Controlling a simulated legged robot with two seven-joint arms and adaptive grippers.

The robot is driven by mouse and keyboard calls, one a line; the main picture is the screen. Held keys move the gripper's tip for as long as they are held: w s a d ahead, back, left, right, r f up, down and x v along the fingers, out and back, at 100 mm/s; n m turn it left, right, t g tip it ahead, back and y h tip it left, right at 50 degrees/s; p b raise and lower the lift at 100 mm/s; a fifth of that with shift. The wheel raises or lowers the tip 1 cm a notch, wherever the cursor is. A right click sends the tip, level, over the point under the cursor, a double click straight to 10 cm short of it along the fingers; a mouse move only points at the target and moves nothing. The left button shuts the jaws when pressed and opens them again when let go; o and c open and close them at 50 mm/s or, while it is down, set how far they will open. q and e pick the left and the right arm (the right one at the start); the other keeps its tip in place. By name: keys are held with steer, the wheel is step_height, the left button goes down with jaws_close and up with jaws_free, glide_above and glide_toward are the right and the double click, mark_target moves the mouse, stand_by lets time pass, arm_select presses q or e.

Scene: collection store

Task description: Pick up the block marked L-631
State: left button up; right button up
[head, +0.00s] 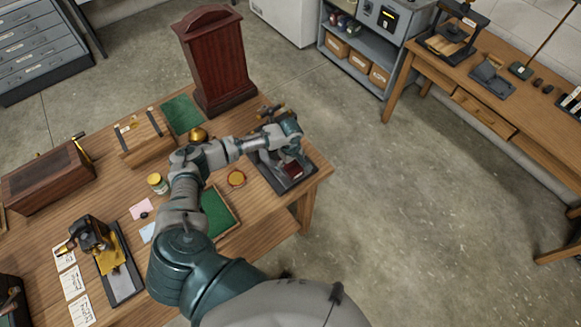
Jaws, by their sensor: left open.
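My left arm reaches across the wooden table, and my left gripper (278,152) is open at the table's right end. It is over a dark tray or stand (300,182). A small dark red block (292,170) shows there, just below and beside the gripper; I cannot tell whether they touch. No marking L-631 is readable on any object, so I cannot tell which block bears it. My wrist and gripper hide part of the tray. My right gripper is not in view.
A tall red-brown wooden case (215,58) stands behind the gripper. The floor (420,210) to the right is clear.

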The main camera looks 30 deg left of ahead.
arm_select(q)
steer(key=c, duration=1.3)
steer(key=shift+r, duration=0.1)
steer(key=shift+c, duration=0.2)
